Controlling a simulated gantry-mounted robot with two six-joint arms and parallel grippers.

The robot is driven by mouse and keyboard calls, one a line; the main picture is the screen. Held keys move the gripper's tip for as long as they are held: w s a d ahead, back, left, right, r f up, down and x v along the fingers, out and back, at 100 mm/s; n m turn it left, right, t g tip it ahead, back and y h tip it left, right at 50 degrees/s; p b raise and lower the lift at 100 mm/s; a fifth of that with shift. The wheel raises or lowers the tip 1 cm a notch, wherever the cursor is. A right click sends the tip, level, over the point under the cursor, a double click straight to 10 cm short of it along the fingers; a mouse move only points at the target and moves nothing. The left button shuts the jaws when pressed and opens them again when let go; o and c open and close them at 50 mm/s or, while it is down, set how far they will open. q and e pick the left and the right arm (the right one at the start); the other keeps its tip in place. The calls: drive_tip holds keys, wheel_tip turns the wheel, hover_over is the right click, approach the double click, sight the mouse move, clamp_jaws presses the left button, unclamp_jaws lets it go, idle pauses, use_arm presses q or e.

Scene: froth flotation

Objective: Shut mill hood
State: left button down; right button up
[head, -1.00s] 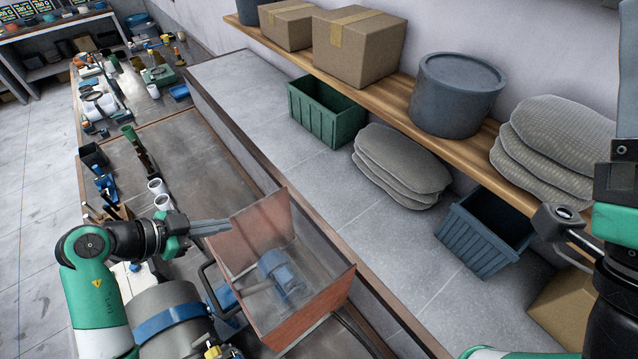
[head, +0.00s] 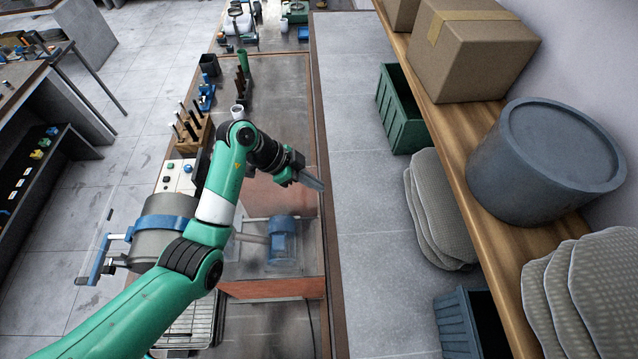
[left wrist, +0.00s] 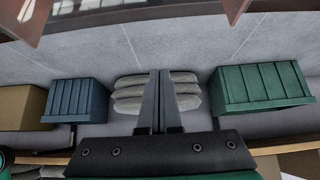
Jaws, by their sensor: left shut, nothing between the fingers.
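The mill hood (head: 271,289) is a see-through cover with red-brown end panels. It lies around a blue motor (head: 283,240) in the head view, right of the grey mill drum (head: 165,207) with its blue band. I cannot tell whether it is fully seated. My left gripper (head: 318,184) is shut and empty, over the hood's far right corner by the ledge; contact is unclear. My left forearm hides part of the hood and drum. The left wrist view shows the closed fingers (left wrist: 160,76), with red-brown hood edges (left wrist: 236,9) at the top. My right gripper is out of view.
A grey ledge (head: 370,200) runs along the right of the bench. A shelf (head: 450,150) above holds boxes and a grey tub (head: 545,155). A tool rack (head: 190,135) stands behind the drum.

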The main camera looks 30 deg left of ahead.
use_arm(q)
drive_tip(key=b+x, duration=0.1)
drive_tip(key=x, duration=0.6)
drive_tip(key=shift+w+d+f, duration=0.1)
drive_tip(key=shift+d+f, duration=0.05)
drive_tip(key=shift+f, duration=0.15)
drive_tip(key=s+a+p, duration=0.2)
drive_tip(key=a, duration=0.1)
drive_tip(key=shift+s, duration=0.1)
drive_tip(key=shift+f, duration=0.1)
